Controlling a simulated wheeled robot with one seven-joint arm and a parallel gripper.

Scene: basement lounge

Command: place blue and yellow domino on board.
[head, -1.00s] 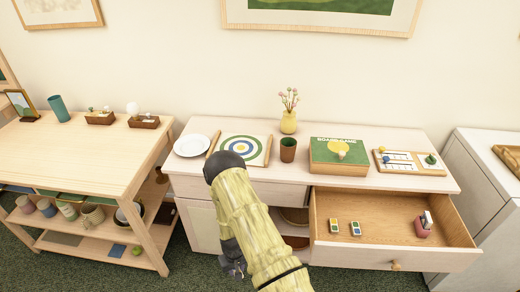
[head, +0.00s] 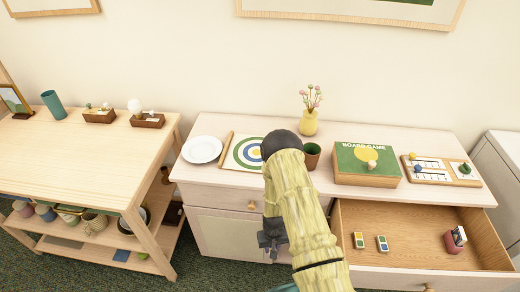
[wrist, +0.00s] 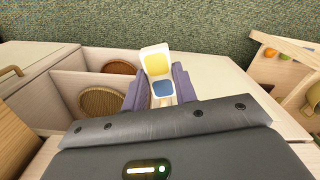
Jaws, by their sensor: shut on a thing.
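In the wrist view, my gripper (wrist: 158,92) is shut on a white domino (wrist: 157,72) with one yellow square and one blue square. The domino stands out past the purple fingers. In the head view my gripper (head: 271,242) hangs in front of the dresser's front, below its top, left of the open drawer; the domino cannot be made out there. A wooden game board (head: 456,183) with white strips and coloured pieces lies at the right end of the dresser top. A square board with coloured rings (head: 236,154) lies at the left, partly behind my arm.
Two dominoes (head: 359,240) (head: 382,243) and a reddish holder (head: 452,243) are in the open drawer (head: 425,225). The dresser top also bears a plate (head: 202,150), a cup (head: 312,155), a vase (head: 309,122) and a green game box (head: 345,180). A table (head: 75,160) stands left.

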